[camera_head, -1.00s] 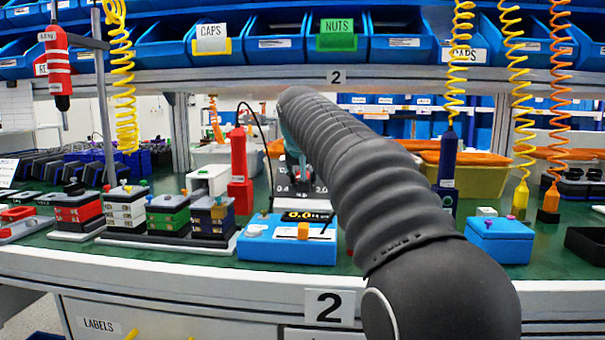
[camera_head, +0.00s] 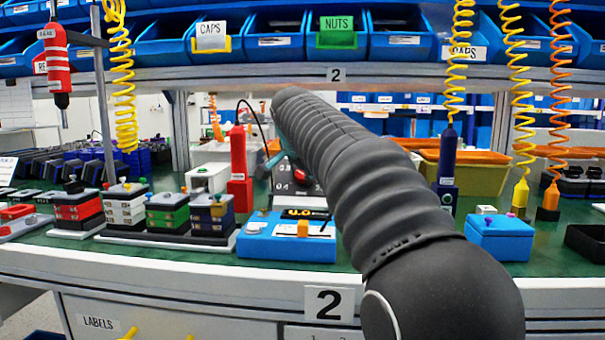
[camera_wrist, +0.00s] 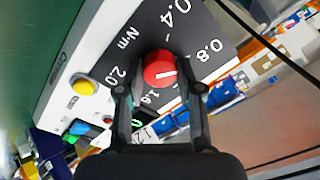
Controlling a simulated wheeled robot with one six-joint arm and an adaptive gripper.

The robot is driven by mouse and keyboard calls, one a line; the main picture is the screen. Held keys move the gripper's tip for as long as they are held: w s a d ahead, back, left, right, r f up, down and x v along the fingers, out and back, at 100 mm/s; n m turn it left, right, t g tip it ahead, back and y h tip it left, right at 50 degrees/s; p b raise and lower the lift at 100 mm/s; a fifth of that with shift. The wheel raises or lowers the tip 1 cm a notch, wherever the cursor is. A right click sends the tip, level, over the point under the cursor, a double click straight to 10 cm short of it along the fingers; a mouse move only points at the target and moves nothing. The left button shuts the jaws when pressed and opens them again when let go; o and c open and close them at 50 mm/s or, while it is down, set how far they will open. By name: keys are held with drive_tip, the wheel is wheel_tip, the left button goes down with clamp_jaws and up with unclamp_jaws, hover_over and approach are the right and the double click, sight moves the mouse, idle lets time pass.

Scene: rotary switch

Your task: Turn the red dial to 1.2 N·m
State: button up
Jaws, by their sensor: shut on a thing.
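The red dial (camera_wrist: 160,70) sits on a dark scale panel (camera_wrist: 205,25) in the wrist view. The marks 0.4, 0.8, 1.6 and 2.0 and the N·m label show; 1.2 is not visible, and my right finger covers that part. The dial's short white line points to the right in the picture, somewhat below the 0.8 mark. My gripper (camera_wrist: 160,88) is shut on the dial, one finger at each side. In the head view the dial (camera_head: 300,176) shows partly beside my arm, in front of its dark panel (camera_head: 284,189).
A yellow button (camera_wrist: 83,88) sits on the device's pale face. In the head view a blue box (camera_head: 287,247) stands in front, a red tool (camera_head: 239,168) left, and a dark blue tool (camera_head: 447,165) right. A dark cable arcs close by.

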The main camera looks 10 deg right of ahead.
drive_tip(key=m, duration=0.5)
drive_tip(key=shift+m+b, duration=0.4)
drive_tip(key=m, duration=0.5)
drive_tip(key=shift+f+m+h+b, duration=0.1)
drive_tip(key=shift+m+h+b, duration=0.2)
drive_tip(key=shift+m, duration=0.1)
drive_tip(key=o, duration=1.2)
drive_tip(key=shift+c, duration=0.2)
drive_tip(key=v, duration=1.2)
drive_tip(key=shift+w+a, duration=0.1)
